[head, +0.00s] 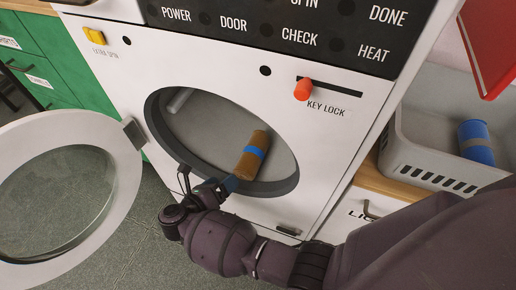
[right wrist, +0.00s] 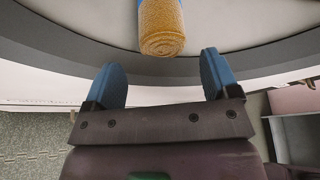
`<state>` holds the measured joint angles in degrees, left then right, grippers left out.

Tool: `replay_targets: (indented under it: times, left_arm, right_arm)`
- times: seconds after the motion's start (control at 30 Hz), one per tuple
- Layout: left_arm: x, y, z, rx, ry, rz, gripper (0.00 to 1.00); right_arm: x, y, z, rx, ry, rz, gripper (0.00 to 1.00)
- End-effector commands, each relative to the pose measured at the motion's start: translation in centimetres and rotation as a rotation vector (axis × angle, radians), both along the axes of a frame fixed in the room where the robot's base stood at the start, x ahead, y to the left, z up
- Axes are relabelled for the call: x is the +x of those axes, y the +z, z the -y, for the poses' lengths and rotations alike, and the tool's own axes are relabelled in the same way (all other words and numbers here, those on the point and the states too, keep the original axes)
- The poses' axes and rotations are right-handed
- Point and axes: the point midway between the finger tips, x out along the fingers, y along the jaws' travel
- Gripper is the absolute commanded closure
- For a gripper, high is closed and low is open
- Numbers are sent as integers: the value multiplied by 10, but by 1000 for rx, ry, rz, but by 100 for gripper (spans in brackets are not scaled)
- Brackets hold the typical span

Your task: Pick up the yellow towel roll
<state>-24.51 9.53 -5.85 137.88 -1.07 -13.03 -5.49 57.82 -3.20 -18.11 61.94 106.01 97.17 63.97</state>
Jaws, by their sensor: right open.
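The yellow towel roll (head: 252,155) lies inside the washer's round drum opening, with a blue band around its middle. In the head view it looks brownish orange; in the right wrist view its yellow spiral end (right wrist: 162,40) points toward my gripper. My right gripper (head: 215,187) is at the lower rim of the opening. In the right wrist view its two blue fingers (right wrist: 163,84) are spread wide, with the roll ahead of and between them, apart from both. Nothing is between the fingers. My left gripper is not in view.
The white washer (head: 225,75) has its round door (head: 112,170) swung open to the left. The dark opening rim (head: 160,130) surrounds the roll. A grey basket (head: 415,125) with a blue roll (head: 476,143) stands at the right. Green drawers (head: 45,60) are at the left.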

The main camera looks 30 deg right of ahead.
Motion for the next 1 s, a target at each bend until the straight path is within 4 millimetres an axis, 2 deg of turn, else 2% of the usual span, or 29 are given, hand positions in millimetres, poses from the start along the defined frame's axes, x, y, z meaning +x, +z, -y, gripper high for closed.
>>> replay_targets:
  times: [0.4,0.67,1.0]
  left_arm:
    - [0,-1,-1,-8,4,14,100]
    - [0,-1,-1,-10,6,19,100]
    - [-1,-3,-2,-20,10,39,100]
  right_arm:
    - [18,-16,43,-2,-1,-1,19]
    - [23,-19,55,-1,0,1,19]
    - [37,-31,88,-3,0,-1,19]
